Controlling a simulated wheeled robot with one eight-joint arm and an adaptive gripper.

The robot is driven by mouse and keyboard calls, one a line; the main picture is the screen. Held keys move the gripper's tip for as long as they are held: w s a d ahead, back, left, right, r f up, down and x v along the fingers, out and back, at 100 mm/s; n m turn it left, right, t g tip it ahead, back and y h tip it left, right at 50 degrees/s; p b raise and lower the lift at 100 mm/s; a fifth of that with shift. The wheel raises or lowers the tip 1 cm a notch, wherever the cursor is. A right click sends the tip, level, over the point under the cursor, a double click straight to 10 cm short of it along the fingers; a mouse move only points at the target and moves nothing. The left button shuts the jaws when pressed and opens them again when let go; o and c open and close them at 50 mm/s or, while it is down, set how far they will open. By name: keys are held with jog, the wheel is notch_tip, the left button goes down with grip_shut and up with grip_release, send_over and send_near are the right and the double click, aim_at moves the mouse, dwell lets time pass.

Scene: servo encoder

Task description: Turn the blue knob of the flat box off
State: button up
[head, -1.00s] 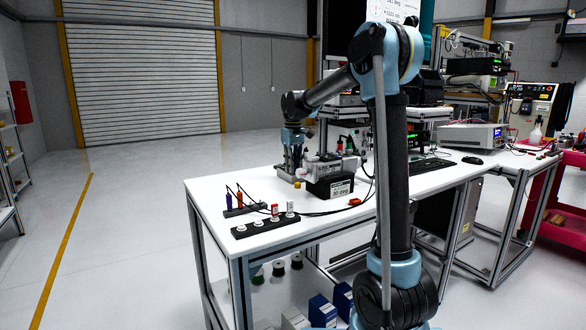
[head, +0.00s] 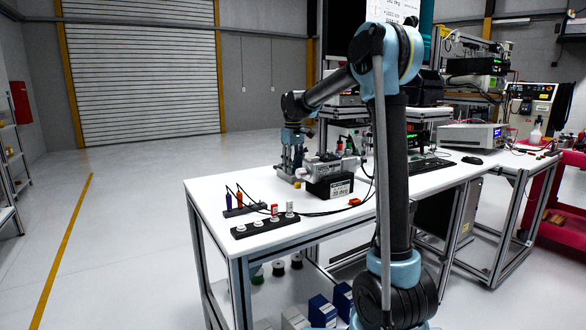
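My gripper (head: 290,166) points down over the white workbench (head: 215,204), left of a silver device on a black box with a white label (head: 330,185). Its fingers are small and dark here, so I cannot tell whether they are open or touch anything. A flat, light grey box (head: 466,137) with a front panel that has a bluish part stands farther back on the right. A blue knob cannot be made out on it or on the black box at this size.
A black strip (head: 265,228) with white round pieces and small red and white parts lies at the bench's front left. Blue and orange upright pieces (head: 239,200) stand behind it. A keyboard (head: 430,164) is farther right.

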notch_tip(320, 180, up, 12)
dwell(0.6)
jog(key=shift+f, duration=0.1)
